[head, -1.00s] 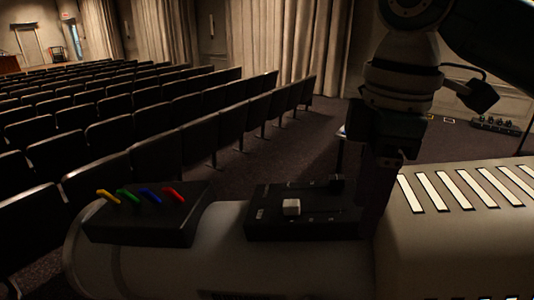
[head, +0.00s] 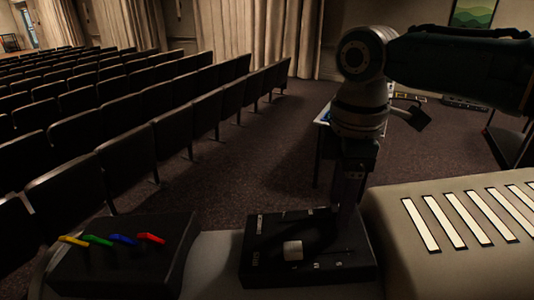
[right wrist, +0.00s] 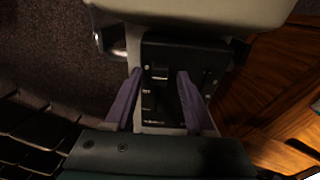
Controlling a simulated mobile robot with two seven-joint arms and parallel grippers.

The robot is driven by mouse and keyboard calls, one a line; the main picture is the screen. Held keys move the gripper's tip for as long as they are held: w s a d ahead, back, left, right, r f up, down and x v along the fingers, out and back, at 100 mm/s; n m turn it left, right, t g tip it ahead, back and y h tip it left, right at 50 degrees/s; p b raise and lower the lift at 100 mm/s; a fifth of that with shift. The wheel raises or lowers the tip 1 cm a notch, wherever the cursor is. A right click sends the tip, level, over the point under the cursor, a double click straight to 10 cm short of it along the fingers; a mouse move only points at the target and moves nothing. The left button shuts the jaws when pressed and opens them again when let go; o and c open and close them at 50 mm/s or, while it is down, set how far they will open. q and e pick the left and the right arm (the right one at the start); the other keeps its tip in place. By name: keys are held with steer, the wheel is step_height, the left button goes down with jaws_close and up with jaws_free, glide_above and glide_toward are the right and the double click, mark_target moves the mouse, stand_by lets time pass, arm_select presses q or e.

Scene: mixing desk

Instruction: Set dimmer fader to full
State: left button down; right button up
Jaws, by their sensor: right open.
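A second, dark knob that showed on the far track earlier is hard to make out in the head view, where my right gripper (head: 346,205) stands over the box's far right part. In the right wrist view the same box (right wrist: 152,104) lies beyond the open purple fingers, and a dark knob (right wrist: 160,72) shows between their tips, apart from both. I cannot tell which slider is the dimmer. My left gripper is not in view.
A black box with yellow, green, blue and red levers (head: 120,270) sits left of the fader box. A light housing with white strips (head: 440,225) rises close on the right. Rows of dark seats (head: 130,160) stand beyond, with open floor behind the console.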

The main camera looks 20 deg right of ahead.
steer(key=shift+f, duration=0.25)
steer(key=shift+c, duration=0.2)
jaws_close()
steer(key=shift+a+r, duration=0.1)
stand_by(1.0)
